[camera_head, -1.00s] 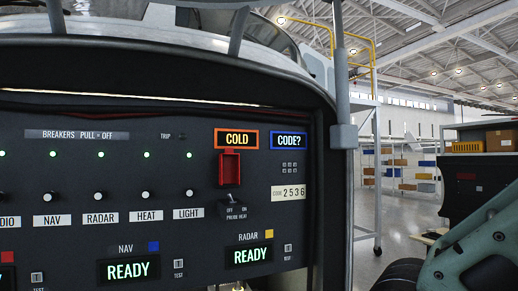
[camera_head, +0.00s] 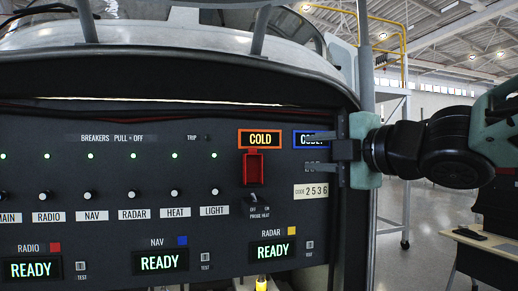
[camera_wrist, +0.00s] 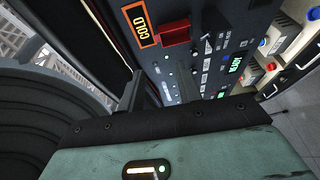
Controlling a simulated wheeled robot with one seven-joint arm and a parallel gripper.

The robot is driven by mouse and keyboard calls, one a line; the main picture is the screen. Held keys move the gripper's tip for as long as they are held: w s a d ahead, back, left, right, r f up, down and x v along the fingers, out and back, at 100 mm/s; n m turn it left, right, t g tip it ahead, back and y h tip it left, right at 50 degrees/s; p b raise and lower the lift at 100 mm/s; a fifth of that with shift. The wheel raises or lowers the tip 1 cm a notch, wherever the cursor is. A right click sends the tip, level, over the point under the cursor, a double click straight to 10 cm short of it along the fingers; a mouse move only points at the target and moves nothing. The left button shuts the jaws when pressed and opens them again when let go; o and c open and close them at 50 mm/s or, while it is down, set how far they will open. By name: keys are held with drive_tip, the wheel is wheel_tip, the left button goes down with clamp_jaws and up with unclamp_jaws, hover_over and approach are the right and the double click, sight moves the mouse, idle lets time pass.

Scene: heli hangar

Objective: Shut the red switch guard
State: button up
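The red switch guard (camera_head: 253,167) is on the dark panel under the orange-framed COLD display (camera_head: 260,139). It stands raised above the PROBE HEAT toggle (camera_head: 254,200), which shows uncovered. In the wrist view the guard (camera_wrist: 175,32) juts out from the panel, beyond my fingertips. My gripper (camera_head: 308,153) is to the right of the guard, its fingers pointing left and spread apart, with nothing between them. The wrist view also shows my gripper (camera_wrist: 160,75) open and apart from the guard.
A row of breaker knobs (camera_head: 132,194) lies left of the guard. READY displays (camera_head: 272,251) and small TEST switches run below. The panel's frame and a grey post (camera_head: 365,60) stand at its right edge. A desk (camera_head: 478,240) is at the lower right.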

sight(253, 152)
drive_tip(key=p+x, duration=0.1)
drive_tip(key=x, duration=1)
drive_tip(key=p+x, duration=0.1)
drive_tip(key=x, duration=0.5)
drive_tip(key=shift+w+a+r+p, duration=0.1)
drive_tip(key=shift+a+r+p, duration=0.1)
drive_tip(key=shift+r+p, duration=0.15)
clamp_jaws()
